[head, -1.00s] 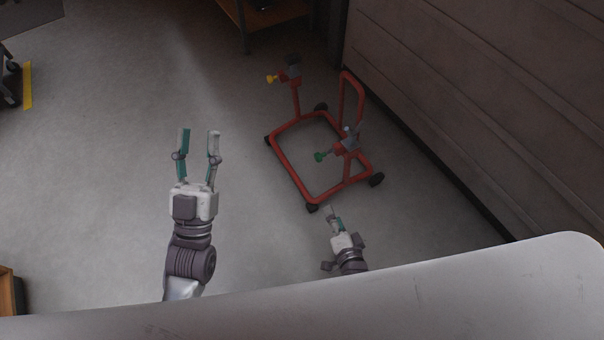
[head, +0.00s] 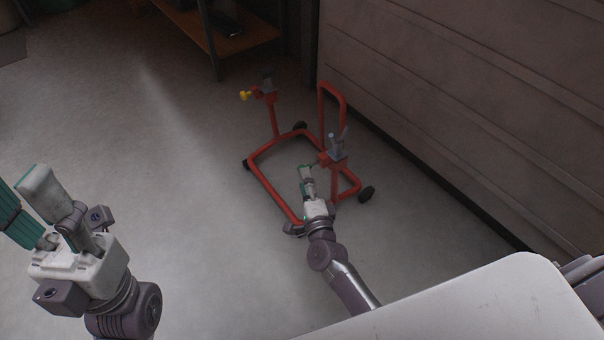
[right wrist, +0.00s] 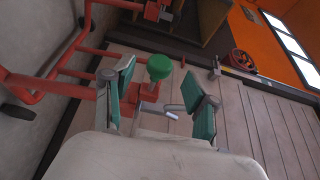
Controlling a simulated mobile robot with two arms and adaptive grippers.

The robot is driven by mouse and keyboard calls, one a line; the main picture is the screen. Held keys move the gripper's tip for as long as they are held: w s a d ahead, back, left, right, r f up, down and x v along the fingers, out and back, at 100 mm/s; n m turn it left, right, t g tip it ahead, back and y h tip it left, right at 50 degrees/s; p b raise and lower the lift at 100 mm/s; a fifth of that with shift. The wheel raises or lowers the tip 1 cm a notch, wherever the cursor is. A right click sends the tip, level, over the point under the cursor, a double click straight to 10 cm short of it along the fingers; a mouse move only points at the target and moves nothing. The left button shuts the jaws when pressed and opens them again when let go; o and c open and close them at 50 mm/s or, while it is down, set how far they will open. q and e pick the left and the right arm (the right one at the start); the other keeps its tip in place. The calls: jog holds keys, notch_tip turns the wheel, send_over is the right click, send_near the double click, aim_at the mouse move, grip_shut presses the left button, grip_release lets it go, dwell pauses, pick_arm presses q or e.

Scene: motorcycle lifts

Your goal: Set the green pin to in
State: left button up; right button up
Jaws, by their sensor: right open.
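The green pin (right wrist: 159,67) shows a round green knob in the right wrist view. It sits on a red bracket of the red motorcycle stand (head: 262,181), at the stand's nearer post. My right gripper (right wrist: 158,76) is open, with one finger on each side of the knob in that view; I cannot tell whether they touch it. In the head view my right gripper (head: 306,174) is beside the nearer post and mostly hides the green knob. My left gripper (head: 28,195) is open and empty at the left edge, away from the stand.
A yellow knob (head: 245,95) is on the stand's farther post. A panelled wall (head: 450,110) runs along the right. A wooden-topped bench (head: 240,40) stands at the back. The floor left of the stand is clear.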

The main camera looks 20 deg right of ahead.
aim_at(314, 164)
jog(key=shift+w+d+b, duration=0.15)
jog(key=shift+w+b, duration=0.35)
jog(key=shift+w, duration=1.65)
jog(key=shift+c, duration=0.4)
grip_shut()
